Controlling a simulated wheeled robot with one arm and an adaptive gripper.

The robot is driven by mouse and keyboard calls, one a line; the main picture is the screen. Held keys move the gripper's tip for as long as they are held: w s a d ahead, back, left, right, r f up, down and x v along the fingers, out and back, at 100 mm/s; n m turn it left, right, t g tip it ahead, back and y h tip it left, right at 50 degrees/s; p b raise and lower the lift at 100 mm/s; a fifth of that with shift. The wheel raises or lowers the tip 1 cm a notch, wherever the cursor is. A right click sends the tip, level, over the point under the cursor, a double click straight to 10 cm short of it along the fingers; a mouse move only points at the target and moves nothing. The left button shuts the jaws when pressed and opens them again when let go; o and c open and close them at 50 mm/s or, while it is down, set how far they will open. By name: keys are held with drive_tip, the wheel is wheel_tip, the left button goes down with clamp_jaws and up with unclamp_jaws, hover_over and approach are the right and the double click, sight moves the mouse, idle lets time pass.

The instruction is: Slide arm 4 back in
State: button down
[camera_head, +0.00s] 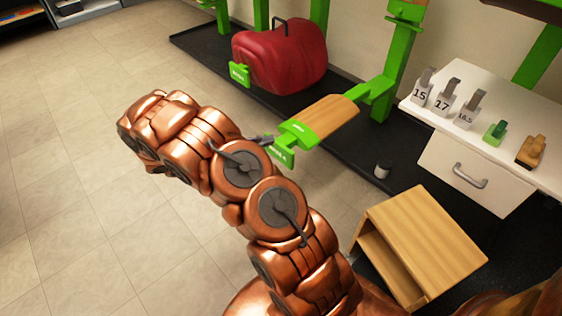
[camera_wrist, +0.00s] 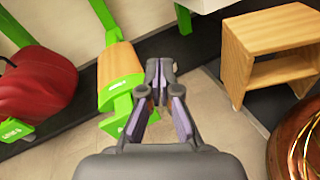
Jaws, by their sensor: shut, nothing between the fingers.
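The arm by my gripper is a green bar with a wooden pad (camera_head: 326,116) that sticks out from a green post. Its front end has a small green label plate (camera_head: 281,154), whose number is too small to read surely. The same pad (camera_wrist: 117,62) and label plate (camera_wrist: 124,122) show in the wrist view. My gripper (camera_wrist: 159,72) is shut and empty, just right of the plate and pad there. In the head view only its dark tip (camera_head: 266,140) shows beside the plate; the rest is hidden behind my copper arm. I cannot tell whether it touches the plate.
A red saddle (camera_head: 280,60) hangs on the neighbouring arm, left of the wooden pad. A wooden step box (camera_head: 425,240) and a small grey cylinder (camera_head: 382,171) stand at right. A white drawer unit (camera_head: 470,172) bears numbered blocks. The tiled floor at left is clear.

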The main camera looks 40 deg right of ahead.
sight(286, 151)
drive_tip(key=w+a+f+n+t+h+b, duration=0.1)
drive_tip(key=w+f+n+t+b, duration=0.2)
drive_tip(key=f, duration=0.7)
drive_tip(key=w+f+n+t+h+b, duration=0.1)
drive_tip(key=w+f+n+t+b, duration=0.2)
drive_tip(key=f, duration=0.8)
drive_tip(key=shift+g, duration=0.5)
drive_tip(key=d+b, duration=0.1)
drive_tip(key=d, duration=0.5)
drive_tip(key=d+b, duration=0.2)
drive_tip(key=d, duration=0.5)
drive_tip(key=shift+w+d+r+b, duration=0.15)
drive_tip(key=shift+w+d+b, duration=0.05)
drive_tip(key=shift+d+b, duration=0.1)
